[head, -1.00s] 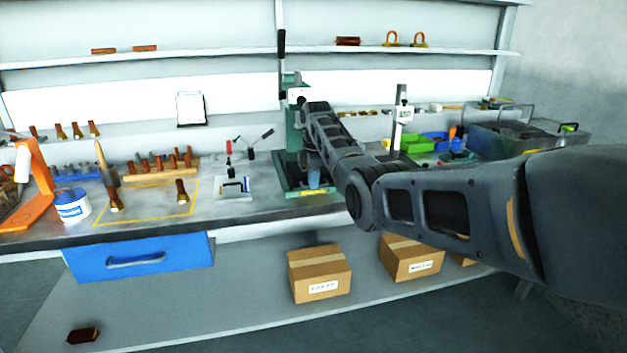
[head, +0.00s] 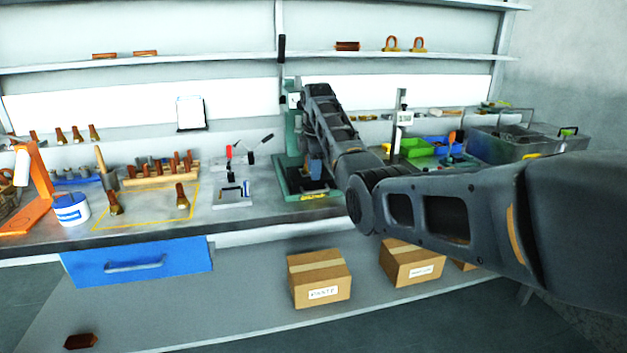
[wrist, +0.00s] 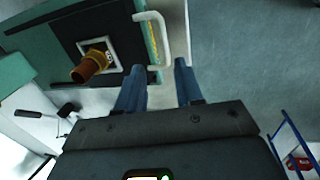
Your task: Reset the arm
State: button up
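My arm reaches from the right edge of the head view to the green press (head: 293,140) on the bench. My gripper (wrist: 159,72) shows in the wrist view with its two blue fingers apart and nothing between them. In the head view the gripper is mostly hidden by my arm; only a bit of blue shows above the press base (head: 312,197). In the wrist view a copper and brass part (wrist: 92,65) sits at a square metal fixture (wrist: 112,47) on the press, left of the fingers and apart from them.
A white handle (wrist: 164,35) lies close beyond the fingertips. A toggle clamp (head: 234,190) stands left of the press, with a taped area (head: 150,212) holding two brass parts farther left. A measuring stand (head: 402,118), coloured bins (head: 417,147) and a grey crate (head: 500,145) stand right.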

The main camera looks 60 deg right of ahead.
notch_tip(320, 180, up, 2)
jog(key=shift+s+a, duration=0.1)
jog(key=shift+a, duration=0.05)
dwell(0.6)
